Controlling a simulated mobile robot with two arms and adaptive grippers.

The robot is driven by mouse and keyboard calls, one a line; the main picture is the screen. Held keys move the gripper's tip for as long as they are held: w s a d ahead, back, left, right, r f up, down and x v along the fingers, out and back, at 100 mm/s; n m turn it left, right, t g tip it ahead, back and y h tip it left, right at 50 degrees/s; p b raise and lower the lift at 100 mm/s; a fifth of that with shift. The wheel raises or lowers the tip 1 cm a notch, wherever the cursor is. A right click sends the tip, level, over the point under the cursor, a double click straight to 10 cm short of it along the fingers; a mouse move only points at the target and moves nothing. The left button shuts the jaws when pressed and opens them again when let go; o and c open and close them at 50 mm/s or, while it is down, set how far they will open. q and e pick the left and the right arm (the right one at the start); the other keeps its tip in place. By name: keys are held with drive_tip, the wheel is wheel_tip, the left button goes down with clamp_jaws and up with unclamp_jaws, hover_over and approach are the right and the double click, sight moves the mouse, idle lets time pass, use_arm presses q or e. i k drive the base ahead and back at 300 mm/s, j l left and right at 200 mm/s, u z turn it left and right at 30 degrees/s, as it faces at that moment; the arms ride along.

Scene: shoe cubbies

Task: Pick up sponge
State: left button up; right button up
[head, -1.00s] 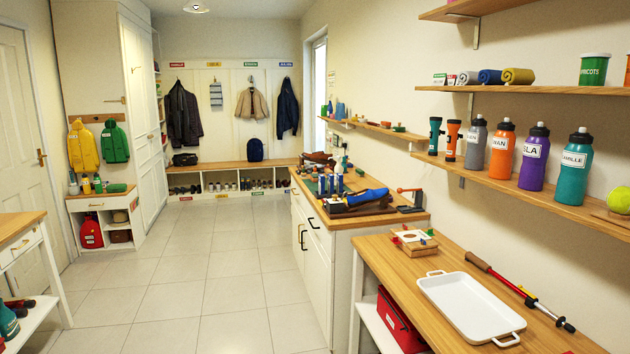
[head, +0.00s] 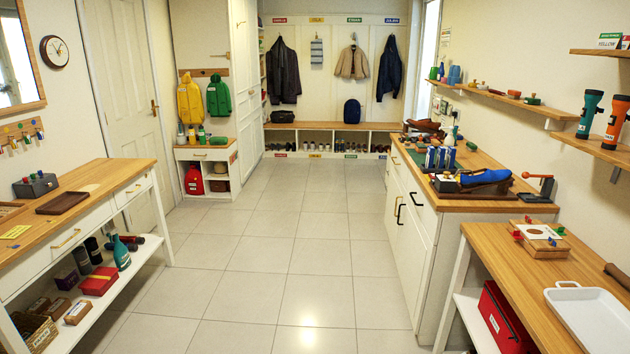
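I cannot pick out a sponge for certain at this distance. Small items that are hard to tell apart stand on the long wall shelf (head: 500,98), among them a green one (head: 532,100) and a red one (head: 514,93). A flat green item (head: 218,140) lies on the small white cabinet (head: 208,153) at the back left. Neither of my grippers is in view.
The tiled floor (head: 270,240) is clear down the middle. A wooden-topped table (head: 110,180) with a lower shelf stands at the left. A counter (head: 475,165) and a table with a white tray (head: 590,312) line the right. A bench (head: 325,125) is at the back.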

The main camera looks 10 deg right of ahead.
sight(420, 148)
drive_tip(key=i+z, duration=0.15)
drive_tip(key=i, duration=0.85)
drive_tip(key=i+z, duration=0.2)
drive_tip(key=i, duration=0.75)
drive_tip(key=i+u, duration=0.1)
drive_tip(key=i, duration=1.8)
